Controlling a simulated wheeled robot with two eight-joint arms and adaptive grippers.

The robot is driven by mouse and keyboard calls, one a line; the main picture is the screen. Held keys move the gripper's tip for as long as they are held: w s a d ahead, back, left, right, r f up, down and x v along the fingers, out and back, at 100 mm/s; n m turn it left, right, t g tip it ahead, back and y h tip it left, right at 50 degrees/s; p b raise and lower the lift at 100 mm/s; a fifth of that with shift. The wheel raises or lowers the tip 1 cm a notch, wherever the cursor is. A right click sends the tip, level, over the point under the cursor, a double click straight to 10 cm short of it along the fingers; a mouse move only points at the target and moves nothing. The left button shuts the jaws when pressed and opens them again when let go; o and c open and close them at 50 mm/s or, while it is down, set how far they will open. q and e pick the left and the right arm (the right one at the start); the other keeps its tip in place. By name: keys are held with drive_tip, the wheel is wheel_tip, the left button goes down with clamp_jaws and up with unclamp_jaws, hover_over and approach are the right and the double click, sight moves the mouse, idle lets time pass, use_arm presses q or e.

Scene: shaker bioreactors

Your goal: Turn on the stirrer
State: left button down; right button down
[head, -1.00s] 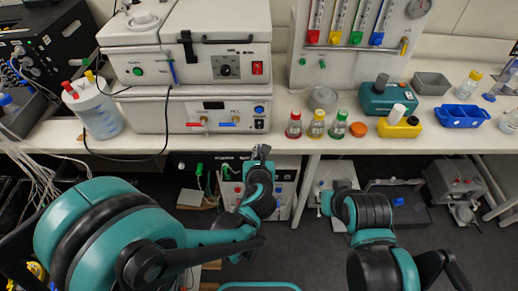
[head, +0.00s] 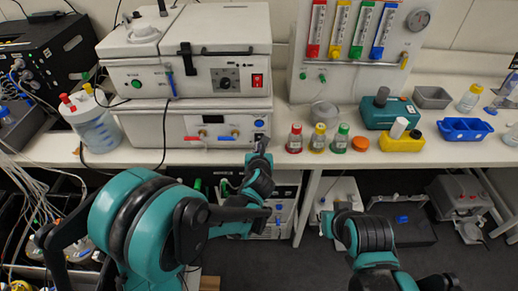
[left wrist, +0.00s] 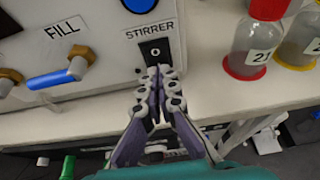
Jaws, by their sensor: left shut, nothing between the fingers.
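The stirrer switch (left wrist: 155,50) is a small black rocker marked "O", under the STIRRER label (left wrist: 149,34) on the white front panel. In the head view it sits low at the right end of the lower white unit (head: 178,108), partly hidden by my left gripper (head: 262,146). My left gripper also shows in the left wrist view (left wrist: 160,76), shut and empty. Its fingertips are just in front of the switch's lower edge; I cannot tell whether they touch it. My right gripper (head: 328,222) hangs below the bench front, and its finger state is unclear.
Bottles with red (head: 294,139), yellow and green caps stand just right of the unit. A blue knob (left wrist: 139,4) is above the switch, and a blue valve handle (left wrist: 52,79) is to its left. The bench edge (left wrist: 235,118) runs below.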

use_arm(q)
drive_tip(key=shift+f, duration=0.1)
drive_tip(key=shift+w+f+b, duration=0.2)
drive_tip(key=shift+w+b, duration=0.15)
drive_tip(key=shift+b, duration=0.05)
drive_tip(key=shift+r, duration=0.25)
drive_tip(key=shift+r+p, duration=0.7)
drive_tip(key=shift+s, duration=0.15)
